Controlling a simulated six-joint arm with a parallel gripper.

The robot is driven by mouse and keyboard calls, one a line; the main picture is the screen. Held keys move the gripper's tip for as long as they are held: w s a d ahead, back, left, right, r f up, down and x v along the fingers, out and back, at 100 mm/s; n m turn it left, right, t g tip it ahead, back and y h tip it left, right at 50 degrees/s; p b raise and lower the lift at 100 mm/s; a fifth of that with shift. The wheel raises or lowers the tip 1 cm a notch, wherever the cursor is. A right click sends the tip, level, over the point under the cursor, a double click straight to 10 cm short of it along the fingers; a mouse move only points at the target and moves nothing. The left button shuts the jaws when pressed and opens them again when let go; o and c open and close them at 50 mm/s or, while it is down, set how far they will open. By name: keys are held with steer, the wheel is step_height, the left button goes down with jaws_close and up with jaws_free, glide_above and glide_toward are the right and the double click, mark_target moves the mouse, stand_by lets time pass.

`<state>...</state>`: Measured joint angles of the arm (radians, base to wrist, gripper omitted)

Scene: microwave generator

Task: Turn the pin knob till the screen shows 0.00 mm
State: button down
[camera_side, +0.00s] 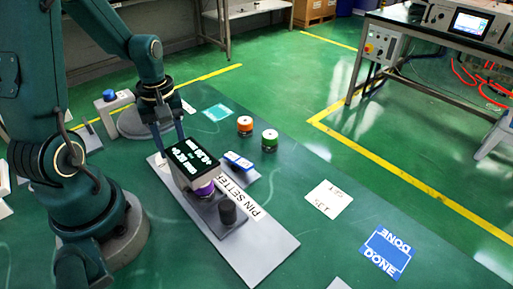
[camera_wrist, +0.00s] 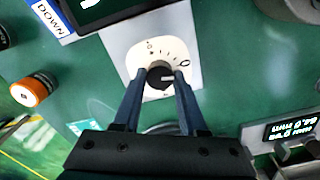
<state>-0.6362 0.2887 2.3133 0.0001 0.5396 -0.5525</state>
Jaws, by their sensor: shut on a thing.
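The pin knob (camera_wrist: 160,76) is a small black knob with a white pointer mark, on a round white dial (camera_wrist: 165,52) with tick marks. In the wrist view my gripper (camera_wrist: 160,78) has its two blue fingers on either side of the knob, shut on it. In the side view my gripper (camera_side: 169,143) reaches down behind the screen (camera_side: 183,160), which hides the knob and fingertips. The screen is black with white text upside down in this view; its digits are too small to read surely. The grey plate (camera_side: 262,252) labelled PIN SETTER lies beneath.
A white card (camera_side: 327,198) and a blue DONE mark (camera_side: 387,252) lie at right.

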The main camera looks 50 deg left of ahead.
steer(key=m, duration=0.5)
steer(key=shift+m, duration=2.3)
steer(key=shift+c, duration=2.2)
jaws_free()
steer(key=shift+r, duration=2.6)
